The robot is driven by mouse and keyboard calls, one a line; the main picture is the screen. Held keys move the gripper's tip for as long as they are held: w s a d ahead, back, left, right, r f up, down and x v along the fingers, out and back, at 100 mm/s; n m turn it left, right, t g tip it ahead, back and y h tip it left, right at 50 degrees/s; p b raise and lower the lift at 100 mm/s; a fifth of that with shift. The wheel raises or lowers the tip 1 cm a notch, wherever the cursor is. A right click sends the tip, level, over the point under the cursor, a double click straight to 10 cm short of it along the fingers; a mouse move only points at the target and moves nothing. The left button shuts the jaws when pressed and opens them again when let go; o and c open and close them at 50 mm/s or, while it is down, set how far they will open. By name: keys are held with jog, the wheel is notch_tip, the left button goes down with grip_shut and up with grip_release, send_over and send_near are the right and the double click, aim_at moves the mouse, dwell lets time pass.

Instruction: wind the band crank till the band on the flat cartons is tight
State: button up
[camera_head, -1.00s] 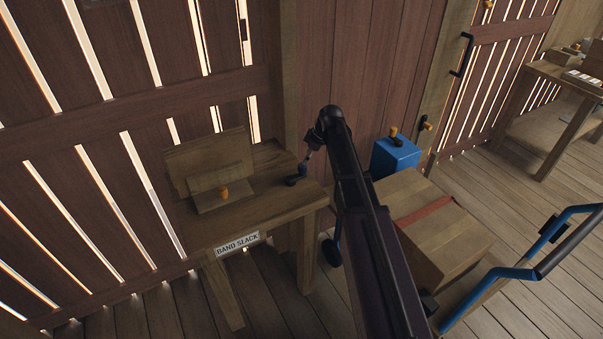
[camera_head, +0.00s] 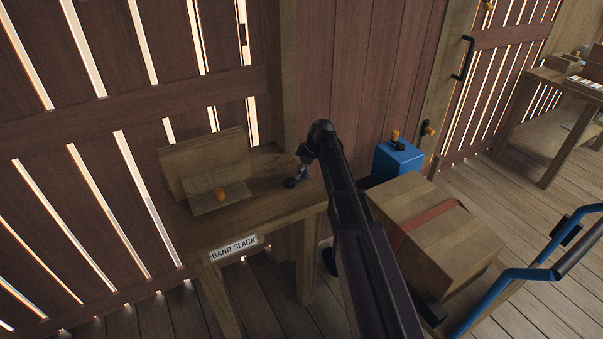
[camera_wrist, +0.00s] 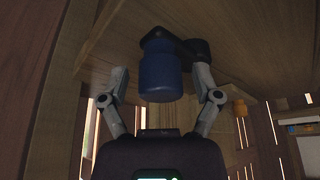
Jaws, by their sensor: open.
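The band crank shows in the wrist view as a blue cylindrical handle (camera_wrist: 160,72) on a dark arm. My gripper (camera_wrist: 160,95) is open, its two fingers on either side of the handle; I cannot tell whether they touch it. In the head view my gripper (camera_head: 301,172) is at the right end of a wooden bench (camera_head: 262,205), over the crank's dark base (camera_head: 291,183), and mostly covers the handle. A sign on the bench front reads BAND SLACK (camera_head: 234,248). Tan flat boards (camera_head: 203,163), possibly the flat cartons, stand and lean on the bench. No band is discernible on them.
An orange knob (camera_head: 220,194) sits by the boards. A brown carton (camera_head: 450,240) with a red strap lies right of my arm, near a blue box (camera_head: 398,157) and a blue-framed trolley handle (camera_head: 520,272). A slatted wall (camera_head: 90,150) closes the left and back.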

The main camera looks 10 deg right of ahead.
dwell(0.3)
grip_shut()
jog(key=shift+s+m, duration=0.15)
jog(key=shift+m, duration=0.15)
jog(key=s+m, duration=0.1)
jog(key=m, duration=0.1)
jog(key=m+t+h, duration=0.1)
jog(key=m, duration=0.1)
jog(key=shift+s+d, duration=0.15)
jog(key=shift+s, duration=0.25)
jog(key=m, duration=0.2)
jog(key=s+m+t+h, duration=0.1)
jog(key=m, duration=0.1)
jog(key=s+m+h, duration=0.1)
jog(key=m, duration=0.1)
jog(key=shift+a+t, duration=0.3)
jog(key=m+h, duration=0.1)
jog(key=m, duration=0.1)
jog(key=s+a+m+h, duration=0.1)
jog(key=m, duration=0.1)
jog(key=shift+s+a+m, duration=0.15)
jog(key=shift+s+m, duration=0.05)
jog(key=shift+m, duration=0.2)
jog(key=m, duration=0.1)
jog(key=a+m+h, duration=0.1)
jog(key=m, duration=0.1)
jog(key=a+m+g, duration=0.1)
jog(key=m, duration=0.1)
jog(key=shift+s+h, duration=0.35)
jog(key=shift+h, duration=0.05)
